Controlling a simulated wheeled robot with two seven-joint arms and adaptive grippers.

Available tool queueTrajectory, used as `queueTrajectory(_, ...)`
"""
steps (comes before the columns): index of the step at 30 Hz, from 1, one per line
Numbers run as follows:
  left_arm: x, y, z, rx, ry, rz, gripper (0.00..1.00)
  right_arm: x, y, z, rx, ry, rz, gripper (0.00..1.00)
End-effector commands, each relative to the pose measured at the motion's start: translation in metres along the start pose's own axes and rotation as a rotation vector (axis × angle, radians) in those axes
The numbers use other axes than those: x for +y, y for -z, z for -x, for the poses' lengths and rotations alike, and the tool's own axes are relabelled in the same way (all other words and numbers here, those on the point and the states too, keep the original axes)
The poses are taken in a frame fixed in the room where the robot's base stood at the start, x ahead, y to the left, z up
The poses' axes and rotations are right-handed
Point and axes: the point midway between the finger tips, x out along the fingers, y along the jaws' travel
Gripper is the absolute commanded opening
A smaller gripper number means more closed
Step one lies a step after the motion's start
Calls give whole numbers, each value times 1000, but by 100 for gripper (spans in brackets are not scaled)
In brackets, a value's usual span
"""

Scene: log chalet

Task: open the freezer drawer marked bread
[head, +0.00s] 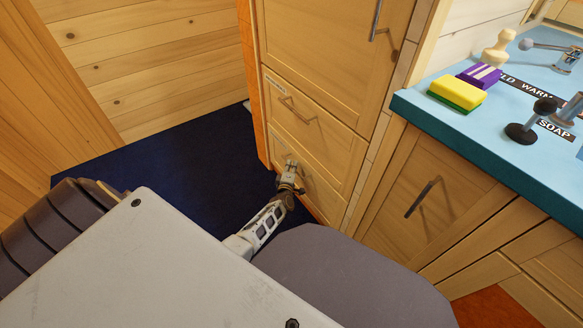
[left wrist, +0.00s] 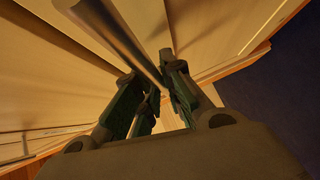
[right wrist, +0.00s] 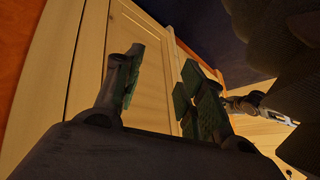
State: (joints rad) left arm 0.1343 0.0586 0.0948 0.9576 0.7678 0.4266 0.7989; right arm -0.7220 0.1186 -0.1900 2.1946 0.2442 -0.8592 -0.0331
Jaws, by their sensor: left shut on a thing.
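The tall wooden freezer front in the head view has an upper drawer (head: 318,120) and a lower drawer (head: 322,183), each with a bar handle. The upper drawer carries a small pale label (head: 275,86), and another pale strip sits at the lower drawer's top left. I cannot read which says bread. My left gripper (head: 289,182) is at the lower drawer, shut on its metal handle (left wrist: 122,38); the bar runs between the fingers in the left wrist view. Both drawers look flush with the front. My right gripper (right wrist: 163,88) is open and empty, facing wooden panels.
A blue counter (head: 410,100) at the right holds a yellow-green sponge (head: 457,94), a purple block (head: 480,75), a soap lever (head: 533,118) and taps. A cabinet door (head: 425,190) with a handle is below. Dark blue floor (head: 180,150) lies clear left of the freezer.

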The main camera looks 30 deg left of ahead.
Motion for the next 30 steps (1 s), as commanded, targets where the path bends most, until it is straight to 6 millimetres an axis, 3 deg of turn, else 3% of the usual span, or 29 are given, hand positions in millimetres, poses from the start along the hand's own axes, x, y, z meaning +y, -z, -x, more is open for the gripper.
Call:
queueTrajectory(14,-3,8,9,0,3,-3,0,0,2,4,-3,-4,0,40)
queueTrajectory(18,-6,18,20,-1,4,-2,0,-1,2,10,-27,-10,7,40)
queueTrajectory(30,-19,65,67,-2,6,-3,0,-6,30,48,-100,-41,51,40)
